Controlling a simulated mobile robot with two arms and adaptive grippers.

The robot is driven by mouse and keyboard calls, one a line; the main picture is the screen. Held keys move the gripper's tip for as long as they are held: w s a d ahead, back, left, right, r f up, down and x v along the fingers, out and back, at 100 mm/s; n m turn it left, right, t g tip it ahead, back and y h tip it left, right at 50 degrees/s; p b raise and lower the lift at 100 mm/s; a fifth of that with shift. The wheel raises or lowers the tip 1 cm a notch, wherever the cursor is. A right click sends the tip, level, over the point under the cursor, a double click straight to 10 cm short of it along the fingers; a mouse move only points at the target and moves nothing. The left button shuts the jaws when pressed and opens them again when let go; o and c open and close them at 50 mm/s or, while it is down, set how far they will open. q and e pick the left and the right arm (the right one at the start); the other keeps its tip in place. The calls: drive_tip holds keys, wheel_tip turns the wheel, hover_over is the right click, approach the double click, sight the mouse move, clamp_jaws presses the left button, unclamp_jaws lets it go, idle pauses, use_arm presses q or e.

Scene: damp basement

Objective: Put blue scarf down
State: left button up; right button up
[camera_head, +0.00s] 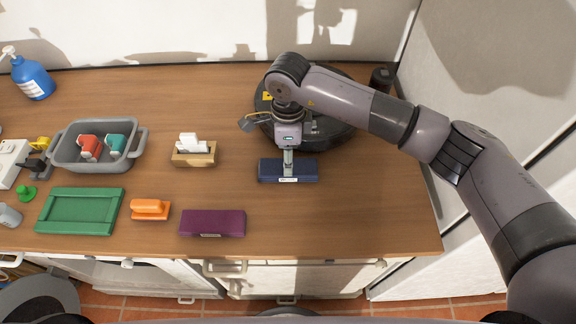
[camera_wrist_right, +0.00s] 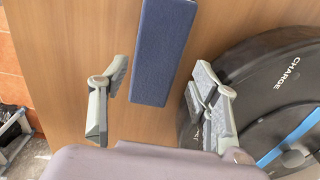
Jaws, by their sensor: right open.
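The blue scarf (camera_head: 303,171) is a flat, folded dark blue block lying on the wooden counter, in front of a round black device. It also shows in the right wrist view (camera_wrist_right: 163,50), reaching the top edge of the picture. My right gripper (camera_head: 288,158) is above the scarf in the head view. In the right wrist view my right gripper (camera_wrist_right: 158,97) is open, its fingers well apart on either side of the scarf's near end, with no contact visible. My left gripper is not in view.
The round black device (camera_head: 335,138) stands close behind the scarf; it shows "CHARGE" in the wrist view (camera_wrist_right: 270,90). A purple folded block (camera_head: 212,223), a wooden holder (camera_head: 194,159), an orange item (camera_head: 150,209), a green tray (camera_head: 80,229) and a grey bin (camera_head: 66,157) stand left. Counter right of the scarf is clear.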

drive_tip(key=f+p, duration=0.1)
drive_tip(key=f, duration=0.2)
drive_tip(key=shift+s+f+p, duration=0.2)
drive_tip(key=shift+f+p, duration=0.15)
drive_tip(key=shift+p, duration=0.05)
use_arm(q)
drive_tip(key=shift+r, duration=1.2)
use_arm(e)
drive_tip(key=shift+f, duration=0.45)
drive_tip(key=shift+w, duration=0.1)
drive_tip(key=c, duration=1.1)
drive_tip(key=shift+r, duration=0.2)
drive_tip(key=shift+r+b, duration=0.3)
drive_tip(key=shift+r, duration=0.3)
use_arm(q)
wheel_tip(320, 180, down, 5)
drive_tip(key=b, duration=0.4)
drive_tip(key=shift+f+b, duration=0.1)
drive_tip(key=shift+b, duration=0.2)
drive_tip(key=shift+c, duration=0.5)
use_arm(e)
drive_tip(key=shift+r, duration=9.25)
